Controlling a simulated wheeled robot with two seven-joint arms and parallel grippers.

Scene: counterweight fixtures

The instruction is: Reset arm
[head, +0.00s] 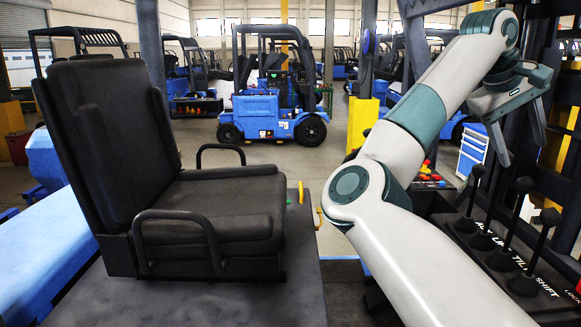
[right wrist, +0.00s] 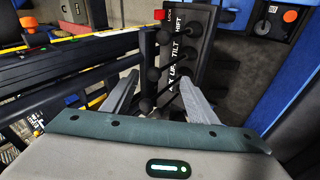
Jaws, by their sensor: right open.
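My right arm reaches up across the right side of the head view. Its gripper (head: 521,152) is open and empty, above and beside a black lever panel (head: 515,290). Several black levers with ball knobs (head: 525,184) stand on this panel, beside labels that read like TILT, SHIFT and LOCK. In the right wrist view the open fingers (right wrist: 158,82) frame the lever knobs (right wrist: 153,74) and the panel (right wrist: 200,55). A red piece (right wrist: 159,14) sits by the panel's far end. I cannot tell whether a finger touches a lever. My left gripper is not in view.
A black operator seat (head: 220,205) with armrests stands at left. Dark mast bars (right wrist: 65,75) run close beside the levers. A yellow post (head: 362,122) and red and yellow knobs (head: 428,172) lie behind my arm. Blue forklifts (head: 268,115) stand farther back on open floor.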

